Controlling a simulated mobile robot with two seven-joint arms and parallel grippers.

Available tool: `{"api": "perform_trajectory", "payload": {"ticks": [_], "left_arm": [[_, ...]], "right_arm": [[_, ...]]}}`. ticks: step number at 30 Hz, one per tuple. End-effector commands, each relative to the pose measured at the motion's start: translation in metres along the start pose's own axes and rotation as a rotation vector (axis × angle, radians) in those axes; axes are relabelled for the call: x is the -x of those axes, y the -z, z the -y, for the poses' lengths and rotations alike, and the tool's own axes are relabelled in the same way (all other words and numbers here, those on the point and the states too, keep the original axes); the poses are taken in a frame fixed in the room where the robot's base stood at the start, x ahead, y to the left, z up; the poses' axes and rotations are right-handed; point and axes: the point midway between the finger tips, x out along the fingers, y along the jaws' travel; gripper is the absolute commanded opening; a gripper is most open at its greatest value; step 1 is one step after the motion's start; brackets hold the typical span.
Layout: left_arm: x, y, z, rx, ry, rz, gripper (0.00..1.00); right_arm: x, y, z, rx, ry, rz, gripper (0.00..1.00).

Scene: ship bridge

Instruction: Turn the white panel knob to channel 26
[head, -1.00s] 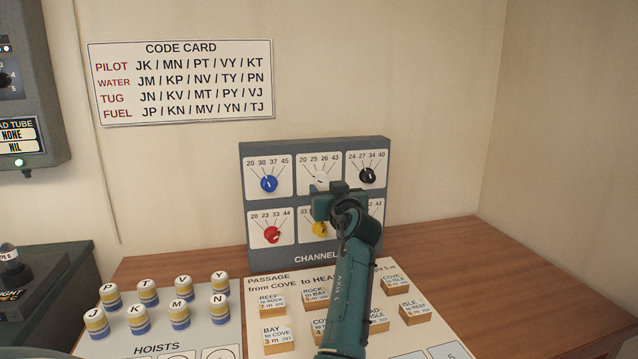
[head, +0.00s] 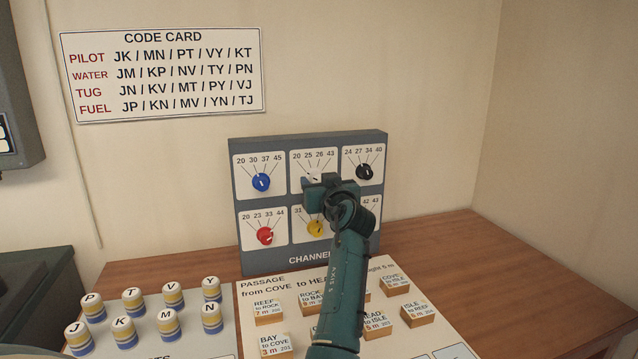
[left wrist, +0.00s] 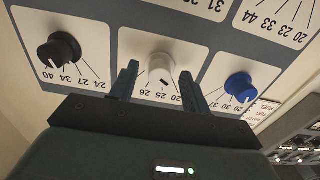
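The white knob (left wrist: 161,67) is in the top middle square of the channel panel (head: 310,257), with 20, 25, 26 and 43 around it. In the head view my left gripper (head: 318,187) is in front of it and hides most of it. In the left wrist view, which is upside down, the open fingers of my left gripper (left wrist: 158,87) stand on either side of the knob, with gaps showing. A dark mark on the knob's rim faces the numbers, around 25 and 26; I cannot tell exactly which. My right gripper is not in view.
A blue knob (head: 261,182) and a black knob (head: 364,172) flank the white one. A red knob (head: 265,236) and a yellow knob (head: 316,228) sit below. Lettered pegs and labelled blocks stand on boards before the panel. The wooden desk (head: 430,245) is clear at the right.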

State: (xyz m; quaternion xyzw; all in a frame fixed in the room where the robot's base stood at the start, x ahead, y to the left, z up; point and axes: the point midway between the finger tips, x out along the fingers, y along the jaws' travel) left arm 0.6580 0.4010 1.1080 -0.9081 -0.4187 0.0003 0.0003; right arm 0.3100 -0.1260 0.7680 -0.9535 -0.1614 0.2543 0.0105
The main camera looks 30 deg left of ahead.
Motion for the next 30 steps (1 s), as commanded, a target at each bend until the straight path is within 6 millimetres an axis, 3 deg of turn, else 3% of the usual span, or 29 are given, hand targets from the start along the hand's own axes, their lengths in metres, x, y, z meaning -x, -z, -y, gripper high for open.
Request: {"api": "perform_trajectory", "payload": {"ticks": [16,30], "left_arm": [[0.0,0.0001,0.0,0.0,0.0,0.0,0.03],[-0.0003,0.0022,0.0003,-0.119,-0.001,-0.002,0.03]], "right_arm": [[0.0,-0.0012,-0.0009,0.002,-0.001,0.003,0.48],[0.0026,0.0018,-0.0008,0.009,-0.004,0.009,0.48]]}}
